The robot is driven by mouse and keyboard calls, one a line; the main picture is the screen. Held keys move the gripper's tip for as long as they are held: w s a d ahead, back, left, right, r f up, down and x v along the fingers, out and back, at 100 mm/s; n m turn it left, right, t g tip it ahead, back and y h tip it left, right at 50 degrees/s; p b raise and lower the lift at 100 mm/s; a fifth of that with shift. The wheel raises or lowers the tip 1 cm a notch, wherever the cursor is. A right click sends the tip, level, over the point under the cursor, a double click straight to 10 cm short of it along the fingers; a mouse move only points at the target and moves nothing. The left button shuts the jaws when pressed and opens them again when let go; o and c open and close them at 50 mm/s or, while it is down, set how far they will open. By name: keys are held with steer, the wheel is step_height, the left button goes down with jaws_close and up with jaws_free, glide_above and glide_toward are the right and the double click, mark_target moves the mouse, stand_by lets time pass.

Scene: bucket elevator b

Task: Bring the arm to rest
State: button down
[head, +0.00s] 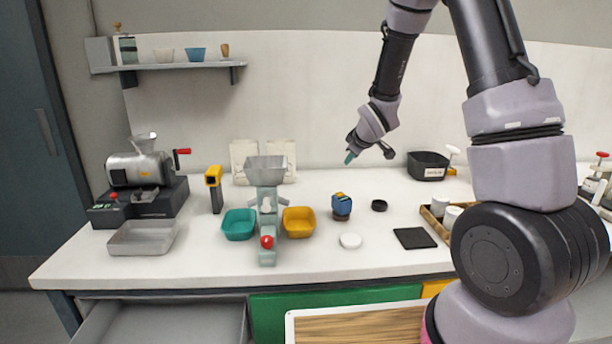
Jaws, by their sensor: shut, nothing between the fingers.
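My gripper (350,157) hangs at the end of my raised arm, above the back part of the white counter (340,258), right of the picture's middle. Its teal fingertip points down and to the left. The fingers are shut and hold nothing. The gripper appears apart from every object on the counter.
Below are a blue jar (342,206), a black ring (379,206) and a white disc (350,241). A hopper device (267,200) stands between a teal bin (239,225) and a yellow bin (299,222). A black bin (428,165) stands right. An open drawer (165,325) juts out front left.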

steer(key=s+d+r+m+h, duration=0.1)
steer(key=s+d+r+m, duration=0.25)
steer(key=s+r, duration=0.35)
steer(key=s+d+r+m, duration=0.2)
steer(key=s+r+m, duration=0.3)
steer(key=r, duration=0.4)
steer(key=s+a+r+m+g, duration=0.1)
steer(key=s+r+m, duration=0.1)
steer(key=s, duration=0.8)
steer(key=s+a+r+m+y, duration=0.1)
steer(key=s+r+m, duration=0.2)
steer(key=s, duration=0.8)
steer(key=shift+r+g+y, duration=0.3)
steer(key=shift+r+g, duration=0.1)
steer(key=shift+r, duration=0.55)
steer(key=shift+w, duration=0.1)
